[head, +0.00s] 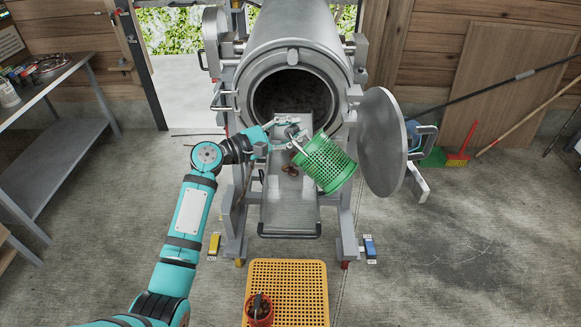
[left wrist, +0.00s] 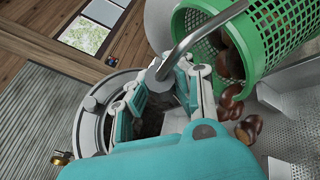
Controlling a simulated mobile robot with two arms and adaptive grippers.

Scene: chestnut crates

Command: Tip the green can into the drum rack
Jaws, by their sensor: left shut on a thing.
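The green can (head: 330,166), a perforated basket with a grey metal handle (left wrist: 200,32), hangs tilted over the drum rack. The rack (head: 289,214) is a grey metal tray below the open drum mouth. My left gripper (head: 284,140) is shut on the can's handle, left of the can. In the left wrist view the can (left wrist: 278,32) lies with its mouth toward the lower left. Brown chestnuts (left wrist: 250,130) show at the mouth and just below it. A few chestnuts (head: 290,170) show on the rack in the head view. My right gripper is out of view.
The steel drum (head: 295,38) stands behind the rack, its round door (head: 381,142) swung open to the right, close to the can. A workbench (head: 45,84) stands left.

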